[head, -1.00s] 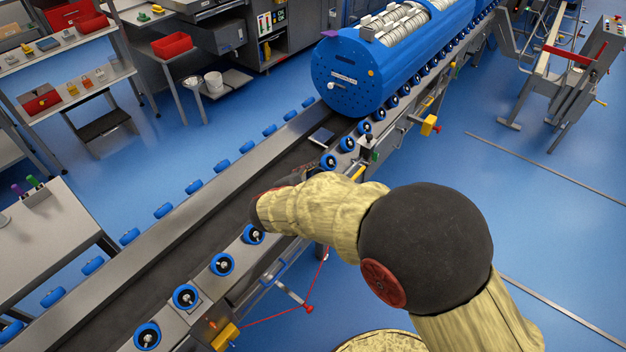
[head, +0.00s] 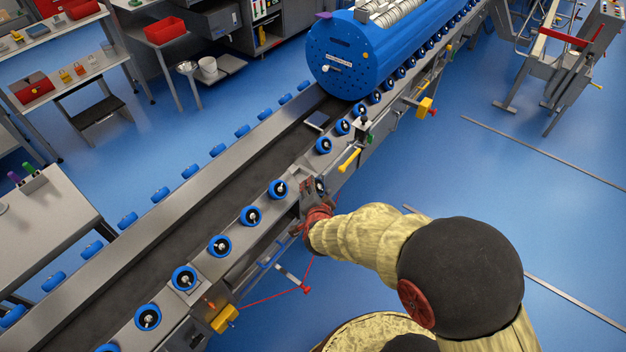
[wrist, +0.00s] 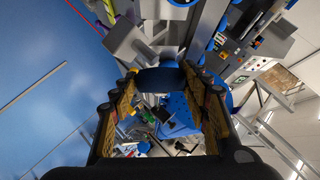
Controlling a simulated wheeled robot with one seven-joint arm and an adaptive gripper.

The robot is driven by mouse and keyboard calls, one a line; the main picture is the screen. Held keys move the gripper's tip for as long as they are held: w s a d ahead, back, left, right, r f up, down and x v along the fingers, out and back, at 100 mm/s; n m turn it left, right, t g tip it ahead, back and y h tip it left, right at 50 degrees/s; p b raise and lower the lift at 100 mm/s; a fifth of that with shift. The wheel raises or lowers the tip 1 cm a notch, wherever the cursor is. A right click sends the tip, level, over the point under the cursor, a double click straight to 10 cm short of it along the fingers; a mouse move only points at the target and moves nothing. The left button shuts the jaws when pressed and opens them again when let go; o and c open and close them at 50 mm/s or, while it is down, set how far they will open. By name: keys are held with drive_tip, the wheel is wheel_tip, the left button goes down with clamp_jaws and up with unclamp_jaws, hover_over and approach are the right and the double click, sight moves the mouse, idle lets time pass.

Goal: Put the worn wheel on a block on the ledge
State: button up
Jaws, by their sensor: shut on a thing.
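My gripper (head: 318,198) is at the near side of the conveyor, beside the row of blue wheels. In the wrist view, its two fingers (wrist: 160,88) are closed on a dark blue wheel (wrist: 162,79). In the head view this wheel (head: 320,186) shows only in part, near the fingertips. The wheel's wear cannot be made out. The near rail (head: 236,232) carries blue wheels with grey hubs, with a gap in the row near my gripper. I cannot pick out the ledge or its block for certain.
A large blue drum (head: 345,62) lies on the conveyor farther up. A yellow handle (head: 349,159) sticks out beyond my gripper. A red cord (head: 268,317) runs along the near side. Open blue floor (head: 500,210) lies to the right.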

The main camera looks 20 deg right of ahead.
drive_tip(key=f+n+y, duration=0.1)
drive_tip(key=s+f+n+y, duration=0.1)
drive_tip(key=f, duration=0.2)
drive_tip(key=shift+s+d+f+n+y, duration=0.2)
drive_tip(key=shift+s+f+n+y, duration=0.1)
drive_tip(key=shift+s+n+y, duration=0.1)
drive_tip(key=shift+w, duration=0.1)
idle(0.4)
